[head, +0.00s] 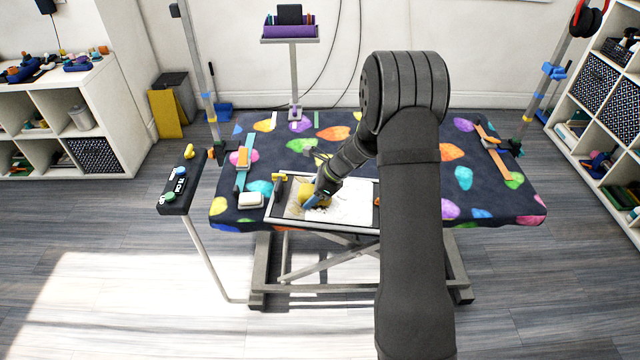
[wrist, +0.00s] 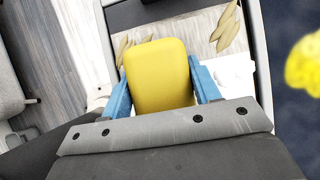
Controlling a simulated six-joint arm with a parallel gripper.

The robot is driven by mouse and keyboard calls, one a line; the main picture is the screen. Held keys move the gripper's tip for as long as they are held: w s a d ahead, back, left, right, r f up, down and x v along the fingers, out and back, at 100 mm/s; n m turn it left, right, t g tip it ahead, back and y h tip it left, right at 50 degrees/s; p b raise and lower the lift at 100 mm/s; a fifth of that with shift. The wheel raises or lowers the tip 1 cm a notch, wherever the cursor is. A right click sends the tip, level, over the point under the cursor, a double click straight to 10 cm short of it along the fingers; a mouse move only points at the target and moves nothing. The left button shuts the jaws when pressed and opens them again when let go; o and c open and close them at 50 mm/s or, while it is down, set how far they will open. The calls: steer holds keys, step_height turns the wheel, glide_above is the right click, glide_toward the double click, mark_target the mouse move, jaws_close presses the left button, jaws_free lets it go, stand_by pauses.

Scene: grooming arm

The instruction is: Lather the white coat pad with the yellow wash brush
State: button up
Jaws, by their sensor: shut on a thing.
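The yellow wash brush (wrist: 160,75) is between the two blue fingers of my gripper (wrist: 160,88), which is shut on its sides. In the head view my gripper (head: 312,201) is low over the left part of the framed tray, with the yellow of the brush (head: 322,203) beside the fingers. The white coat pad (head: 354,205) lies in the tray (head: 335,226), bright white on its right part and duller at the left. In the wrist view the pad (wrist: 198,26) has tan, leaf-shaped marks. The brush's underside is hidden, so I cannot tell whether it touches the pad.
A side stand (head: 178,190) stands further left.

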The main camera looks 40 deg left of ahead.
mark_target(304, 176)
steer(key=s, duration=0.2)
steer(key=s+d, duration=0.1)
steer(key=s, duration=0.3)
steer(key=shift+d+f, duration=0.1)
steer(key=shift+d, duration=0.25)
steer(key=shift+w+a, duration=0.15)
steer(key=shift+w, duration=0.05)
steer(key=w+a, duration=0.3)
steer(key=w, duration=0.1)
steer(key=w+a, duration=0.3)
steer(key=w, duration=0.1)
steer(key=w+a, duration=0.3)
steer(key=w, duration=0.2)
steer(key=shift+w+a, duration=0.1)
steer(key=shift+a, duration=0.25)
steer(key=shift+d, duration=0.1)
steer(key=shift+s, duration=0.25)
